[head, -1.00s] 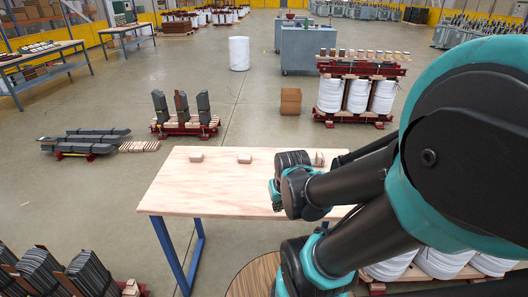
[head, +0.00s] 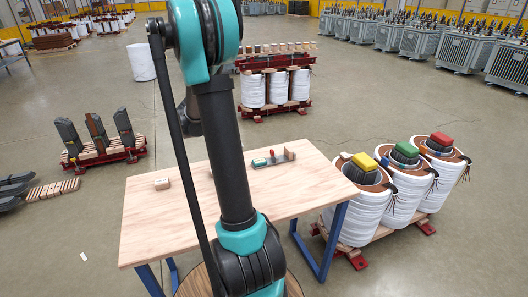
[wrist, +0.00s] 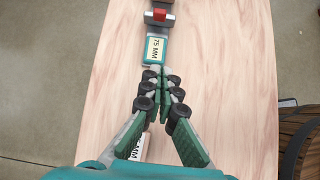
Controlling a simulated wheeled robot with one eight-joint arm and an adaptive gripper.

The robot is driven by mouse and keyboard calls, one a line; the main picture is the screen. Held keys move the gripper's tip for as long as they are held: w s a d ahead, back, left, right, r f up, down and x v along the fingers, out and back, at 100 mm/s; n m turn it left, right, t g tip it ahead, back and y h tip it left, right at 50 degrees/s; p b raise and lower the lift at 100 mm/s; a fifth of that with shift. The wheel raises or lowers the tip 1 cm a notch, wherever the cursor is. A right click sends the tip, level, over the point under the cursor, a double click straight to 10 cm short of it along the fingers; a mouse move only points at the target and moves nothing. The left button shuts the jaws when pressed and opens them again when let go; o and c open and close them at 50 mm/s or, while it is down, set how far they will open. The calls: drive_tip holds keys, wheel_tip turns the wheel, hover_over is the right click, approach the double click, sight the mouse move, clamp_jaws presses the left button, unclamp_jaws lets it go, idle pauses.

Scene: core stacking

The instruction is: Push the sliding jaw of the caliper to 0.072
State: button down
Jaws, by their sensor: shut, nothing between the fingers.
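The caliper (head: 270,159) lies on the wooden table, just right of my arm in the head view. It has a teal end, a red part and a brown block at its far end. In the wrist view its teal end (wrist: 155,50) bears a "75 MM" label, and the red-topped jaw (wrist: 158,15) sits beyond it near the top edge. My gripper (wrist: 162,72) is shut and empty, its tips close to the near edge of the teal end; I cannot tell whether they touch. In the head view my arm hides the gripper. The scale reading is not legible.
The table (head: 290,195) is mostly clear. A small pale block (head: 162,183) lies at its left. A labelled block (wrist: 138,148) is partly hidden under my fingers. White coils (head: 355,215) with coloured tops stand close to the table's right side.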

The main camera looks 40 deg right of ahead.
sight(271, 153)
drive_tip(key=shift+n+g+h, duration=0.3)
drive_tip(key=shift+n, duration=0.1)
drive_tip(key=x, duration=0.7)
drive_tip(key=w+d+x, duration=0.1)
drive_tip(key=x, duration=0.2)
drive_tip(key=shift+d+r, duration=0.1)
drive_tip(key=shift+d, duration=0.1)
drive_tip(key=d, duration=0.3)
drive_tip(key=shift+s, duration=0.4)
drive_tip(key=shift+s+d, duration=0.1)
drive_tip(key=shift+d, duration=0.4)
drive_tip(key=shift+s+d, duration=0.15)
drive_tip(key=shift+d, duration=0.4)
